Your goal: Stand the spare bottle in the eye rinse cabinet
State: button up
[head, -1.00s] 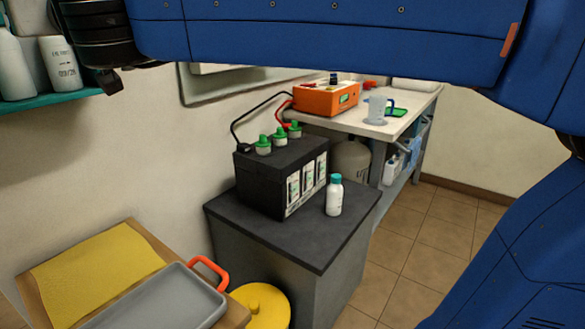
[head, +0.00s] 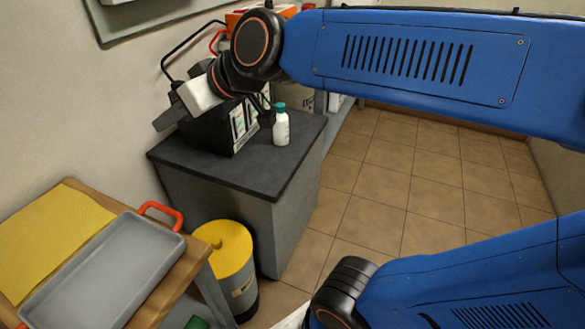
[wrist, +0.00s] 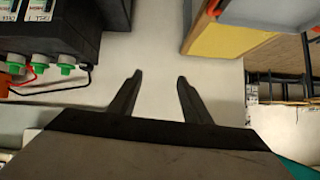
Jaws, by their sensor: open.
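The spare bottle (head: 281,128), white with a teal cap, stands upright on the dark top of a grey stand, right of the black battery. My gripper (wrist: 160,76) is open and empty, its two dark fingers apart in the wrist view with pale wall between and beyond them. In the head view its pale body hangs in front of the battery, left of the bottle, pointing toward the wall. The bottle is not seen in the wrist view. The eye rinse cabinet cannot be made out in either current view.
The battery (wrist: 48,35), with green caps and cables, appears upside down in the wrist view, close to my gripper. The grey stand (head: 240,180) bears it. A yellow-lidded bin (head: 226,245), a grey tray (head: 105,270) and a yellow cloth (head: 45,235) are nearer. Tiled floor at right is clear.

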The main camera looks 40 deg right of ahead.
jog(key=s+d+f+m+g+h, duration=0.4)
jog(key=s+d+f+m+h, duration=0.1)
jog(key=s+d+f, duration=0.9)
notch_tip(320, 180, down, 4)
jog(key=d+h, duration=0.1)
jog(key=d, duration=0.2)
jog(key=shift+s+g, duration=0.2)
jog(key=shift+g, duration=0.1)
jog(key=shift+r, duration=0.15)
